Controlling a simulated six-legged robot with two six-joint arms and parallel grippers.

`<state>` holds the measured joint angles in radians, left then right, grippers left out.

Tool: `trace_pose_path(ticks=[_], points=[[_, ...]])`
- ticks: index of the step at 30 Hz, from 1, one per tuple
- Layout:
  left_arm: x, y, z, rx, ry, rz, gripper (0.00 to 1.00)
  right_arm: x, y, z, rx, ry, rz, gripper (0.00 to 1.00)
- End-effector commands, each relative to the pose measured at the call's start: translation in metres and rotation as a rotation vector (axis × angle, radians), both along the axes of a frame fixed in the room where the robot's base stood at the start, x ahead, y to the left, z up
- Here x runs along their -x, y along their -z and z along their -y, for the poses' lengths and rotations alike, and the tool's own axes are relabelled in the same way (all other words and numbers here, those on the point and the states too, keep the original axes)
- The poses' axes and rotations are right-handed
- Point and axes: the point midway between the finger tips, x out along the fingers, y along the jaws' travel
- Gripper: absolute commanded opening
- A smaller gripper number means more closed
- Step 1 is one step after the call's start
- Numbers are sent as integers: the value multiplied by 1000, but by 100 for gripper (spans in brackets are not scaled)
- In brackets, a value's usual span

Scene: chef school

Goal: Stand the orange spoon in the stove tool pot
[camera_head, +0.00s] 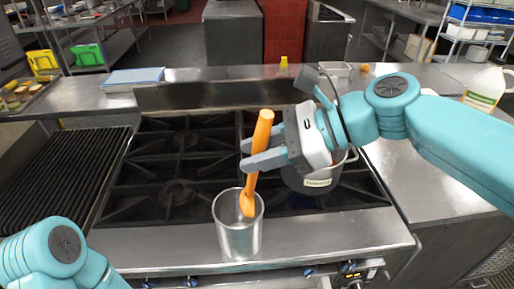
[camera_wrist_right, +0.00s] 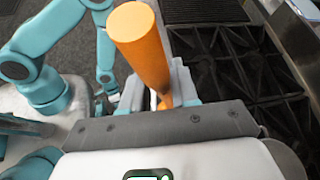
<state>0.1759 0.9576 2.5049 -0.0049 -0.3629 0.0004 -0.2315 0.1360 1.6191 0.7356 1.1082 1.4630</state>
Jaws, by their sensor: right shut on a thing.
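The orange spoon (camera_head: 261,131) is upright, slightly tilted, with its handle end up and its broad end down. My right gripper (camera_head: 254,154) is shut on the handle. The spoon's handle also shows large in the right wrist view (camera_wrist_right: 142,45). The metal stove tool pot (camera_head: 238,237) stands on the stove's front ledge. The spoon's lower end shows within the pot's mouth; I cannot tell how deep it reaches. My left arm shows at the lower left of the head view, but its gripper is outside the picture.
A labelled cooking pot (camera_head: 320,181) stands on the burners behind my right gripper. The black stove grates (camera_head: 178,160) lie behind the tool pot, with a ribbed grill (camera_head: 62,170) to the left. A white jug (camera_head: 485,88) stands on the right counter. The front ledge is clear beside the tool pot.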

Motion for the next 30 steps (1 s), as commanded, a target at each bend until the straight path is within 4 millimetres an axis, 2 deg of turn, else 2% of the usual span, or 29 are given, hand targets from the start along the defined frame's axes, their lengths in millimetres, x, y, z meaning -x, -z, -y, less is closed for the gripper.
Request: trace_pose_path(ticks=[3,30], points=[[0,11,0,0,0,0,74,-3,16,-2,0,2,-1,0],[0,66,0,0,0,0,74,-25,112,-14,0,1,0,0]])
